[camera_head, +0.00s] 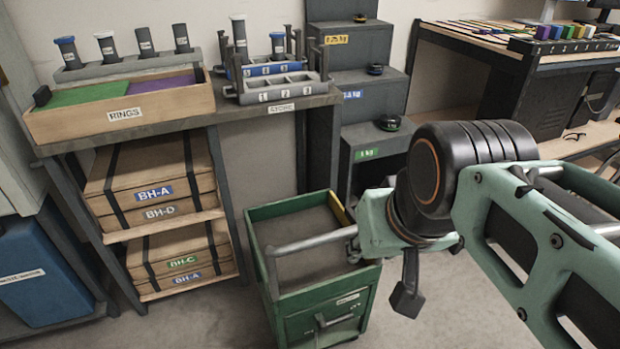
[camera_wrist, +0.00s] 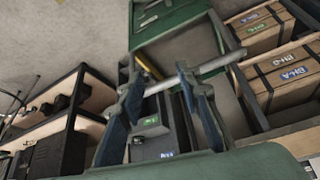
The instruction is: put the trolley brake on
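The trolley (camera_head: 322,307) is a dark green cart with an open top tray, standing on the floor in the middle of the head view. It also shows at the top of the wrist view (camera_wrist: 170,20). A grey bar (camera_head: 305,243) runs across its top; it also crosses the wrist view (camera_wrist: 222,63). My gripper (camera_wrist: 160,88) has its two fingers spread apart. The bar passes across the fingertips; I cannot tell whether they touch it. In the head view my wrist hides most of the gripper, by the trolley's right rim. I cannot clearly pick out a brake.
A shelf with wooden boxes (camera_head: 150,183) and a rings tray (camera_head: 125,112) stands left of the trolley. Stepped grey shelves (camera_head: 365,95) stand behind it. A wooden desk (camera_head: 560,62) is at the back right. The floor in front is clear.

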